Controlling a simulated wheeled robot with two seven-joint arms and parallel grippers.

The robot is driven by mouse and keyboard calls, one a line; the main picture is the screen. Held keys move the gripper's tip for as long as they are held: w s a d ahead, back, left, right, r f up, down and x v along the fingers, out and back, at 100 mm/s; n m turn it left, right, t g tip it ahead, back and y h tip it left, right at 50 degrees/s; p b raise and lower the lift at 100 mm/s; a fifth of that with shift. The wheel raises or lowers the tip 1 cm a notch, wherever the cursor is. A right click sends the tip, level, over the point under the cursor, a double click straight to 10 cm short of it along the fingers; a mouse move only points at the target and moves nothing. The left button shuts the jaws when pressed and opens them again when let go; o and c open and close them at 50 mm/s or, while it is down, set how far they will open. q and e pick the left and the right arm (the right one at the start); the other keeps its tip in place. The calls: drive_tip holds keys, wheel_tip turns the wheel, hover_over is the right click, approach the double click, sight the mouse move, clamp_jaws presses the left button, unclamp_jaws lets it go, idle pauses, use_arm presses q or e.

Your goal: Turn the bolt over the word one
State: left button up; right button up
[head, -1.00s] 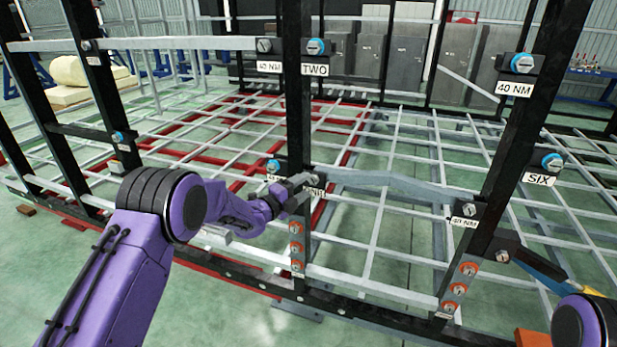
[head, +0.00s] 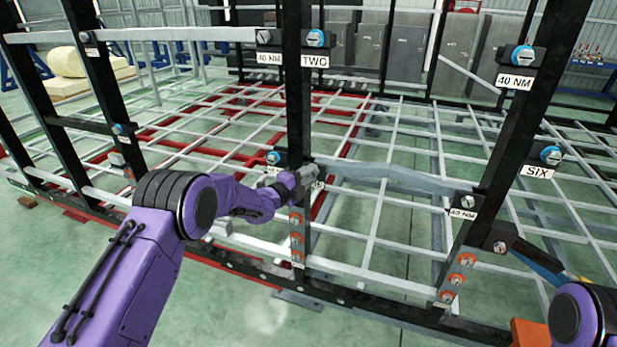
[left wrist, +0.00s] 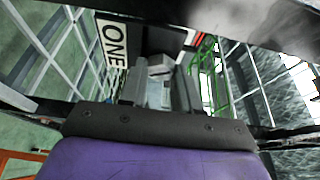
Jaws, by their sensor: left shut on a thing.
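My left gripper (head: 300,182) is at the middle black post in the head view. In the left wrist view its two fingers (left wrist: 160,88) are shut around a grey bolt head (left wrist: 160,70). The white ONE label (left wrist: 113,42) shows close beside the fingers in that view. In the head view the gripper covers the bolt and most of that label. Only the purple joint of my right arm shows at the lower right; its gripper is out of view.
Labels TWO (head: 315,61) and SIX (head: 537,171) mark other bolts on the black posts. Orange-ringed bolts (head: 297,238) sit low on the middle post. A grey curved bar (head: 390,178) runs right from the middle post. Green floor lies in front of the frame.

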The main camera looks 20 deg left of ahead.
use_arm(q)
drive_tip(key=n+t+b, duration=0.1)
drive_tip(key=n+b, duration=0.3)
drive_tip(key=n+t+y+b, duration=0.1)
drive_tip(key=n+t+b, duration=0.1)
drive_tip(key=b, duration=0.3)
drive_tip(key=f+n+t+b, duration=0.1)
drive_tip(key=n+b, duration=0.4)
drive_tip(key=shift+s+d+f+n, duration=0.1)
drive_tip(key=shift+d+n, duration=0.1)
drive_tip(key=shift+n, duration=0.1)
drive_tip(key=n+y+b, duration=0.1)
drive_tip(key=n+y, duration=0.3)
drive_tip(key=n, duration=0.6)
drive_tip(key=r+n+g+y+b, duration=0.1)
drive_tip(key=n+y, duration=0.3)
drive_tip(key=n, duration=0.6)
drive_tip(key=d+n+g+y+b, duration=0.1)
drive_tip(key=n+y, duration=0.4)
drive_tip(key=n, duration=0.5)
drive_tip(key=shift+r+n+b, duration=0.3)
drive_tip(key=shift+r+b, duration=0.1)
drive_tip(key=n+g, duration=0.1)
drive_tip(key=n, duration=0.2)
drive_tip(key=shift+r+g+p, duration=0.1)
drive_tip(key=shift+g+p, duration=0.2)
drive_tip(key=shift+g, duration=0.1)
drive_tip(key=shift+r+n+g+h, duration=0.1)
drive_tip(key=shift+n+g+h, duration=0.4)
drive_tip(key=shift+n, duration=0.9)
